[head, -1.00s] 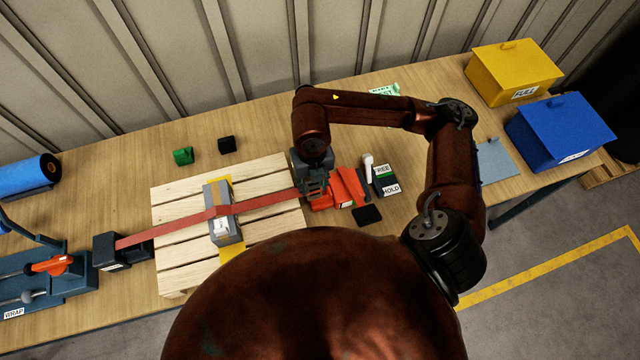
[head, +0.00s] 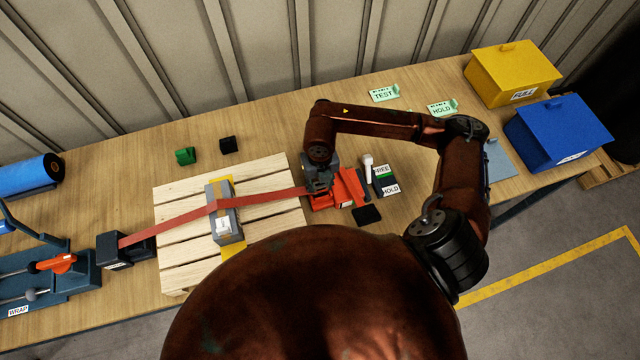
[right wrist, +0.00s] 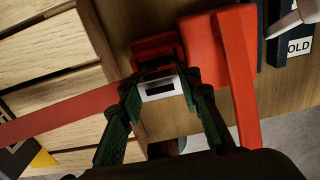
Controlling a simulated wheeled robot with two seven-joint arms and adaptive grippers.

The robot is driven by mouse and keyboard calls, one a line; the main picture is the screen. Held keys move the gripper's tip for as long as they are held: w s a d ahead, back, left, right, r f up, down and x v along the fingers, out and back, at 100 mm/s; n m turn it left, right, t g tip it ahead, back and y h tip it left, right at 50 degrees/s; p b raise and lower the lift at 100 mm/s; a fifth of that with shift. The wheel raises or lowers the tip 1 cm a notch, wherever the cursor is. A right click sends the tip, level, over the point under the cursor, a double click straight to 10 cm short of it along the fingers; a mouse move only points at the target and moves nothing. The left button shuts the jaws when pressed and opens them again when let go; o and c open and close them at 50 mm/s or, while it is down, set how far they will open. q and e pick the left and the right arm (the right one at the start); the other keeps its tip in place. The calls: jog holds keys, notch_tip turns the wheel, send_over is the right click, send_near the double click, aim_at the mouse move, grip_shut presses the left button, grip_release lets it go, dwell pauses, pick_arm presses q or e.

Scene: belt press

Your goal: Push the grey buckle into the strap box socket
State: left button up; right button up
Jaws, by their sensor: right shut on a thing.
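My right gripper (head: 318,184) is shut on the grey buckle (right wrist: 160,86), a pale plate with a dark slot between the fingertips. The red strap (head: 265,199) runs from the gripper left across the grey parcel (head: 223,225) to a dark box (head: 112,249). A red box (head: 322,201), with a dark opening (right wrist: 157,58) that I take for the socket, is right at the gripper. The buckle's edge is at the opening's mouth; I cannot tell whether it is inside. My left gripper is not in view.
A wooden pallet (head: 180,215) carries the parcel. A red bar (head: 352,186), a white-handled item (head: 367,165), label blocks (head: 386,188) and a black pad (head: 367,215) lie close right of the gripper. Blue (head: 560,130) and yellow (head: 513,68) bins stand at far right.

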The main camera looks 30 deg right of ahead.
jog(key=shift+f, duration=0.2)
jog(key=o, duration=1.3)
jog(key=shift+o, duration=0.2)
jog(key=shift+w+r, duration=0.1)
jog(key=shift+r, duration=0.3)
jog(key=r, duration=0.4)
jog(key=r+b, duration=0.1)
jog(key=r, duration=0.2)
jog(key=shift+s, duration=0.4)
